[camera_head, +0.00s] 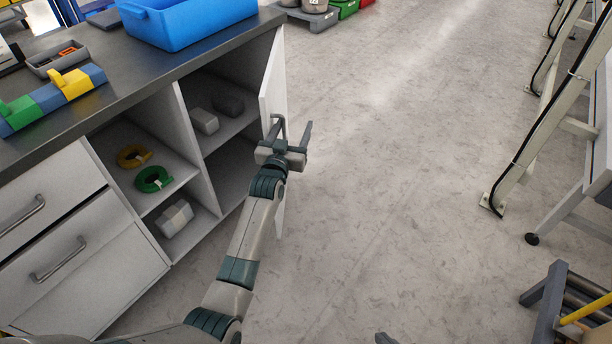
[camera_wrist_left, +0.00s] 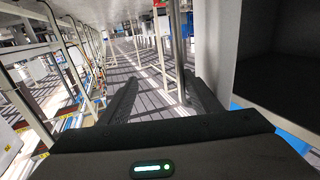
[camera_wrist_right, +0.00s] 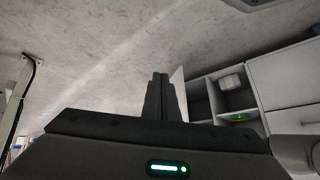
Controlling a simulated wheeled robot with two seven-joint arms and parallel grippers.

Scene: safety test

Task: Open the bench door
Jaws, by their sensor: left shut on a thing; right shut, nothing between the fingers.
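The bench door (camera_head: 272,75) is a white panel at the right end of the bench (camera_head: 130,75). It stands swung out from the front, and the shelves behind it show. My left gripper (camera_head: 292,134) is at the door's outer side, its fingers spaced apart. In the left wrist view, the door (camera_wrist_left: 215,50) is right of my left gripper (camera_wrist_left: 160,90), and a vertical metal bar, seemingly its handle (camera_wrist_left: 178,45), runs by the fingers. The exact contact is hard to see. My right gripper (camera_wrist_right: 160,90) is shut and empty, away from the door (camera_wrist_right: 179,92).
A blue bin (camera_head: 185,22) is on the bench top. The floor right of the door is clear. A frame (camera_head: 545,110) and a roller stand (camera_head: 560,300) are at right.

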